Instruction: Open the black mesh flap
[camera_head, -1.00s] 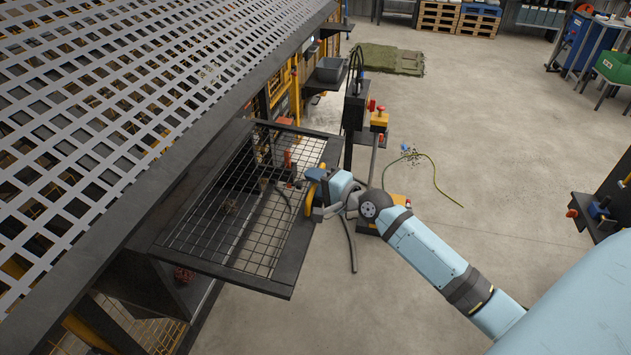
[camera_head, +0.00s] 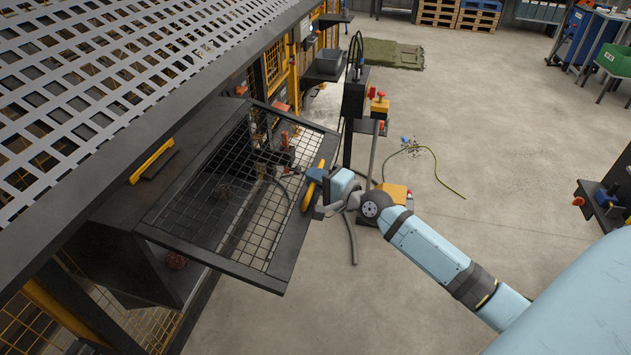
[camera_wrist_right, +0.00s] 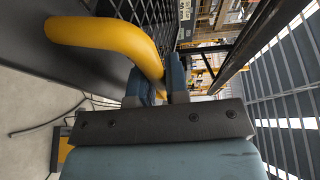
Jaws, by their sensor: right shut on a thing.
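The black mesh flap (camera_head: 284,258) has a dark frame around a wire grid. In the head view it sticks out from the dark box (camera_head: 115,213) on the left, raised off the box front, and the floor shows through its mesh. A yellow curved handle (camera_head: 307,192) is on its outer edge. My right gripper (camera_head: 320,182) is shut on this handle. In the right wrist view the yellow handle (camera_wrist_right: 110,40) runs in between the blue-grey fingers (camera_wrist_right: 161,84), with dark mesh behind it. My left gripper is not in view.
A perforated grey panel (camera_head: 120,65) overhangs the box at upper left. A dark post with a red button (camera_head: 372,92) stands just beyond the flap. A yellow-green hose (camera_head: 447,178) lies on the floor. The concrete floor (camera_head: 500,130) at right is mostly clear.

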